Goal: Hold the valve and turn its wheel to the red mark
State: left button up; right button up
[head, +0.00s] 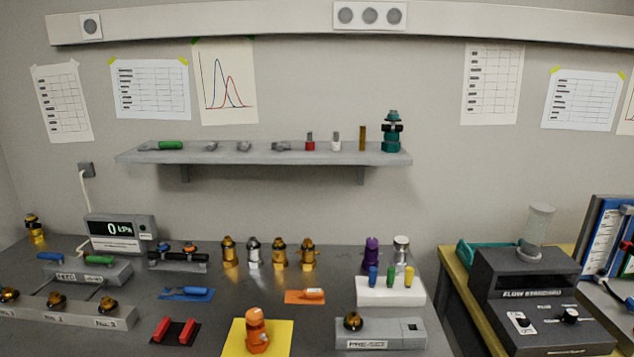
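No part clearly shows as a valve with a wheel and a red mark; the parts are too small to tell. An orange fitting (257,334) stands on a yellow mat (283,338) at the front middle of the bench. A teal and black fitting (391,134) stands upright at the right end of the wall shelf (270,155). Brass knob-like parts, one of them here (56,300), sit on a grey block (40,316) at the front left. Neither of my grippers is in view.
Several metal fittings (280,253) stand mid-bench. A red two-jaw holder (175,330), a white rack (390,290) and a grey PRE-SET block (381,334) are nearby. A display box (120,229) reads 0 at back left. A FLOW STANDARD machine (532,292) stands right, beyond a gap.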

aim_at(254, 316)
jog(key=k, duration=1.05)
jog(key=u, duration=0.65)
jog(key=i, duration=1.85)
jog(key=z, duration=0.7)
